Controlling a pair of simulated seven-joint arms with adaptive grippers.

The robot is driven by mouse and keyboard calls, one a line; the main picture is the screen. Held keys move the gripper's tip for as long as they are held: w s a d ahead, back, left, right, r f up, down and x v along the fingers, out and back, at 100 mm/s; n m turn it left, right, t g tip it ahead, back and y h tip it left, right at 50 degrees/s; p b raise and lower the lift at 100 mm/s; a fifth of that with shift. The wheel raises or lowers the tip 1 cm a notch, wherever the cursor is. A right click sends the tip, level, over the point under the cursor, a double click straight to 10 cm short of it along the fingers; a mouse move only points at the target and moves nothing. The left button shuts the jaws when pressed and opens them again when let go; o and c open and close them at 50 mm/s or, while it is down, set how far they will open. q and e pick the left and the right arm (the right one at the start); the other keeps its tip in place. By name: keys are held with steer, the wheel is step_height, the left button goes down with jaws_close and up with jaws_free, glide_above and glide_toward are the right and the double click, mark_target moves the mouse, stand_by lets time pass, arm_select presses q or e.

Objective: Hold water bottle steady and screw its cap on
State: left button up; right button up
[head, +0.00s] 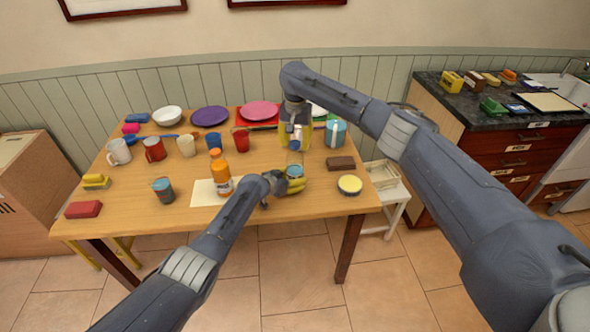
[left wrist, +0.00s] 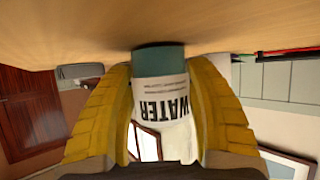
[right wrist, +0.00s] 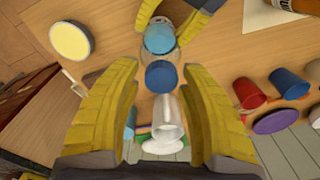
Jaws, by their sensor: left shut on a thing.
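My left gripper (head: 294,185) is shut on the water bottle (left wrist: 165,100), with its fingers on either side. The bottle has a white label reading WATER and a teal lower part, and stands upright on or close to the table. My right gripper (right wrist: 160,68) hangs above it, pointing down, with its fingers spread apart. In the right wrist view a round blue thing (right wrist: 161,76), which looks like the cap, shows between the right fingertips, just below the bottle in the picture. I see a gap to each finger. I cannot tell its height or whether it touches the bottle.
An orange bottle (head: 220,172) stands left of the left gripper on a white sheet. A brown block (head: 340,163) and a yellow-topped bowl (head: 350,185) lie to the right. Several mugs and plates fill the back.

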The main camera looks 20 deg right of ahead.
steer(key=n, duration=0.3)
steer(key=shift+n, duration=0.3)
steer(key=n, duration=0.3)
steer(key=shift+n, duration=0.3)
steer(key=n, duration=0.6)
steer(key=shift+y, duration=0.3)
steer(key=n, duration=0.5)
steer(key=shift+g, duration=0.3)
steer(key=n, duration=0.4)
steer(key=shift+n, duration=0.4)
steer(key=shift+c, duration=0.3)
jaws_close()
